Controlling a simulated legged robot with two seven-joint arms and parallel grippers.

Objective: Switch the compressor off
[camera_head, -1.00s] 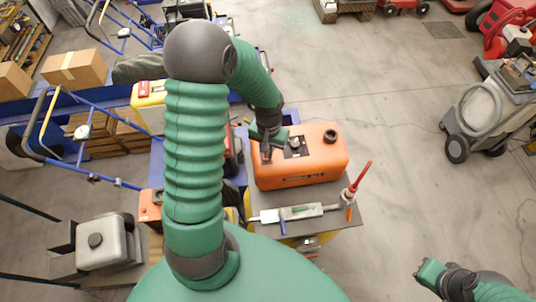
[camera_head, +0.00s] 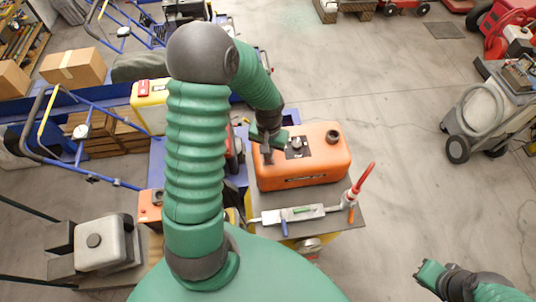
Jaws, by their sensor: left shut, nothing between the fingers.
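An orange box-shaped unit (camera_head: 318,170), apparently the compressor, sits on a grey-topped stand at the centre. It has a dark plate with a round knob (camera_head: 297,144) and a black cap (camera_head: 332,136) on top. My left gripper (camera_head: 267,158) is shut and points down at the left end of the unit's top, left of the dark plate. It hides the surface under its fingertips, and I cannot tell whether it touches. No switch shows clearly. My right gripper (camera_head: 430,273) is at the lower right, far from the unit; its finger opening is unclear.
Blue-framed carts stand at the left. A grey wheeled machine (camera_head: 492,108) stands at the right. The floor between is clear.

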